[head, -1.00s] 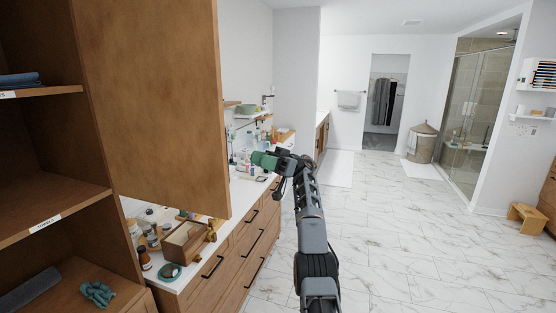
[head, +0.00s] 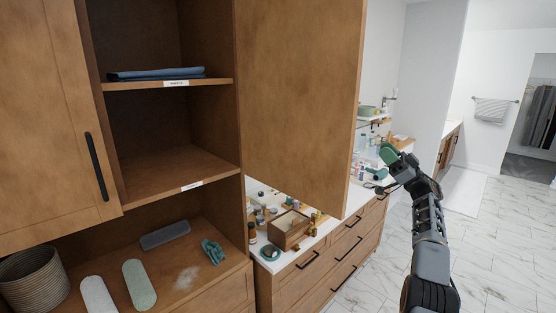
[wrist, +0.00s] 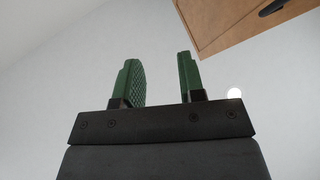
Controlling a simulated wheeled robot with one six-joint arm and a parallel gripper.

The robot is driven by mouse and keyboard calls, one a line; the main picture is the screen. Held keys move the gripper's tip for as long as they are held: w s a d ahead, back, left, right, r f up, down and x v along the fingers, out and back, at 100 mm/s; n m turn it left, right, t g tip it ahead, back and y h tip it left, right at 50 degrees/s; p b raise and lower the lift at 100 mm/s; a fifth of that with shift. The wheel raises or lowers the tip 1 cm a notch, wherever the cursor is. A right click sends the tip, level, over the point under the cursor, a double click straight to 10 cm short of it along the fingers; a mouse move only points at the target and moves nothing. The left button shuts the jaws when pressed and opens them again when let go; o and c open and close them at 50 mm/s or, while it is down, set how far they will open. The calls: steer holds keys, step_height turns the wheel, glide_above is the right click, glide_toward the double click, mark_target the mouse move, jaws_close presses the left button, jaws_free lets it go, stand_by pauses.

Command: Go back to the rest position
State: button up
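My gripper (head: 389,153) is at the end of my raised arm, right of centre in the head view, in front of the counter. In the wrist view my gripper (wrist: 160,78) has two green fingers standing apart with nothing between them. Behind the fingers are a pale ceiling or wall and the corner of a wooden cabinet door (wrist: 235,22) with a dark handle.
An open wooden cabinet door (head: 300,110) stands left of my arm. The open shelves (head: 175,172) hold folded blue cloth (head: 155,73). The counter (head: 318,236) is cluttered. Marble floor (head: 485,245) is clear at right.

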steer(key=w+d+f+m+t+h, duration=0.3)
steer(key=w+d+m+t+h, duration=0.2)
steer(key=m+t+h, duration=0.5)
steer(key=w+d+f+m+t+h, duration=0.3)
steer(key=w+d+m+h, duration=0.35)
steer(key=h, duration=0.75)
step_height(320, 180, down, 6)
steer(key=s+a+r+m+g+h, duration=0.1)
steer(key=s+a+m+g+h, duration=0.1)
steer(key=m+g+h, duration=0.3)
steer(key=s+a+f+n+g+y, duration=0.1)
steer(key=s+a+f+n+g, duration=0.1)
steer(key=s+a+f+g, duration=0.6)
steer(key=s+a+f+n+g+y, duration=0.15)
steer(key=s+a, duration=0.25)
steer(key=s, duration=0.8)
steer(key=s+a+f+n+g+y, duration=0.1)
steer(key=s+a+f+g, duration=0.4)
steer(key=s, duration=0.5)
steer(key=s+a+n, duration=0.1)
steer(key=s+a, duration=0.4)
steer(key=s, duration=0.3)
steer(key=s+a+r+n+y+b, duration=0.1)
steer(key=s+a, duration=0.4)
steer(key=s, duration=0.3)
steer(key=shift+a+r, duration=0.25)
steer(key=shift+a, duration=0.1)
steer(key=shift+s+t, duration=0.1)
steer(key=shift+t, duration=0.15)
